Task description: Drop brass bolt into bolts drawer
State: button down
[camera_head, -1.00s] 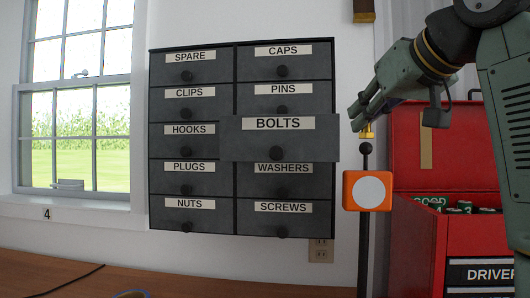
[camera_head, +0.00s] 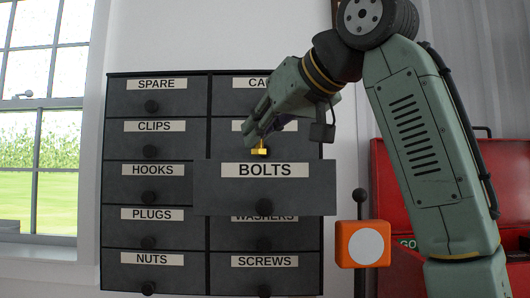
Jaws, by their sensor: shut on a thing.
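The brass bolt (camera_head: 259,148) is a small yellow piece at the tip of my gripper (camera_head: 256,140). My gripper points down and is shut on the bolt. The bolt shows just above the top edge of the bolts drawer (camera_head: 220,187) in the picture. The drawer is dark grey, labelled BOLTS, and is pulled out from the cabinet, so its front looks larger than the others. The inside of the drawer is hidden behind its front. I cannot tell how far the bolt is above the drawer's opening.
The dark cabinet (camera_head: 104,190) holds several shut, labelled drawers. An orange block with a white disc (camera_head: 345,257) stands on a dark post to its right. A red toolbox (camera_head: 385,175) is behind my arm. A window (camera_head: 38,130) is at the left.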

aim_at(265, 187)
jog(key=shift+w+d+f+p, duration=0.15)
jog(key=shift+w+f+p, duration=0.15)
jog(key=shift+w+f, duration=0.55)
jog(key=shift+w+d+f+p, duration=0.1)
jog(key=shift+w+f+p, duration=0.3)
jog(key=shift+w, duration=0.7)
jog(key=shift+w+d+f+p, duration=0.15)
jog(key=shift+w+f+p, duration=0.05)
jog(key=shift+w+f, duration=0.7)
jog(key=shift+w+r, duration=0.1)
jog(key=shift+w, duration=0.05)
jog(key=shift+f+b, duration=0.35)
jog(key=shift+f, duration=0.25)
jog(key=c, duration=1.7)
grip_release()
jog(key=shift+o, duration=0.2)
